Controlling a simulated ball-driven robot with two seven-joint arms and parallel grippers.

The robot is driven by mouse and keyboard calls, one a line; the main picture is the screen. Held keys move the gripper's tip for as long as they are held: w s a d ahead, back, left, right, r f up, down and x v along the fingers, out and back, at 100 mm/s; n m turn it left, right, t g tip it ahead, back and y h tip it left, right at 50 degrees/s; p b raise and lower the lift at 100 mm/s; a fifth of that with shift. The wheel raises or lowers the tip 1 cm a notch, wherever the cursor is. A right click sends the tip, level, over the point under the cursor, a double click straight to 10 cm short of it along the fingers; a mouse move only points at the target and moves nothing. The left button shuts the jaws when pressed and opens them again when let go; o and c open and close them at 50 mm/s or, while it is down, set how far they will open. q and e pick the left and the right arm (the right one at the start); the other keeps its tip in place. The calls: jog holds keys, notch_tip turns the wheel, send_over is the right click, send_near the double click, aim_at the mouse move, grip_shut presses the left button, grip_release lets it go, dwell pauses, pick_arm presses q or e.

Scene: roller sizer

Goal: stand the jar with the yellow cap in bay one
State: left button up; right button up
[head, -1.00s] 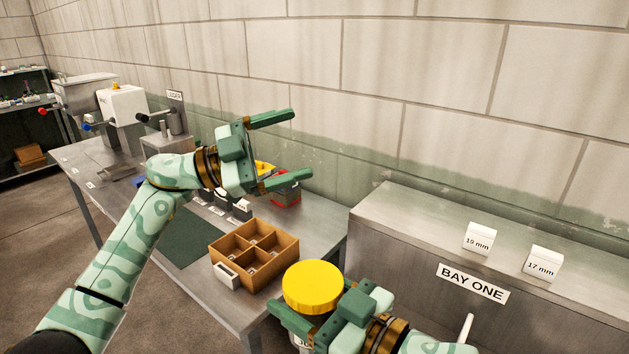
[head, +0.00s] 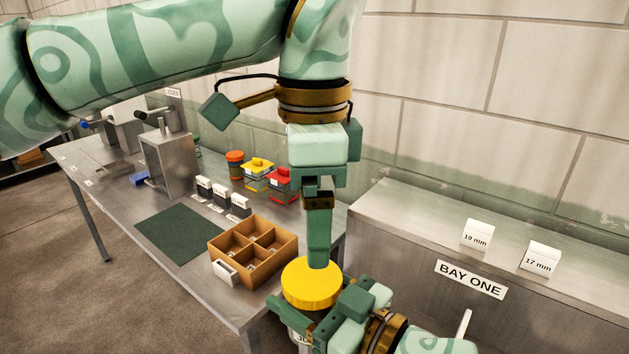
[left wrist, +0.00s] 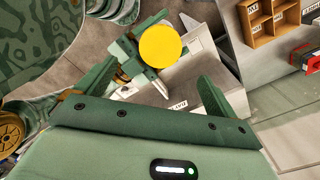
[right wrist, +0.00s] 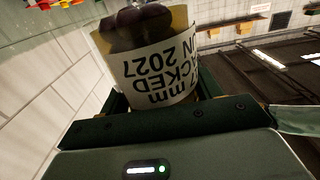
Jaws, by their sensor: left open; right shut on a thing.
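The jar with the yellow cap (head: 311,284) is in my right gripper (head: 300,322), near the steel table's front right corner. In the right wrist view the jar (right wrist: 152,72) has a white printed label and dark contents, and the fingers are shut around its body. My left gripper (head: 319,250) points down over the cap with its fingers open. The left wrist view shows the cap (left wrist: 161,47) between and beyond those fingers; I cannot tell if they touch it. The BAY ONE sign (head: 470,279) is on the steel counter's front at right; the bay's inside is not visible.
White cards reading 19 mm (head: 478,236) and 17 mm (head: 540,259) stand on the counter (head: 400,207). A divided wooden box (head: 272,270), a green mat (head: 180,234) and red and yellow lidded containers are on the table. My left arm crosses the upper view.

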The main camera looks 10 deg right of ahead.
aim_at(313, 276)
pick_arm(q)
notch_tip(313, 276, down, 9)
jog(key=shift+r, duration=0.15)
jog(key=shift+c, duration=0.3)
jog(key=c, duration=1)
jog(key=shift+c, duration=1.2)
pick_arm(e)
jog(key=o, duration=1.3)
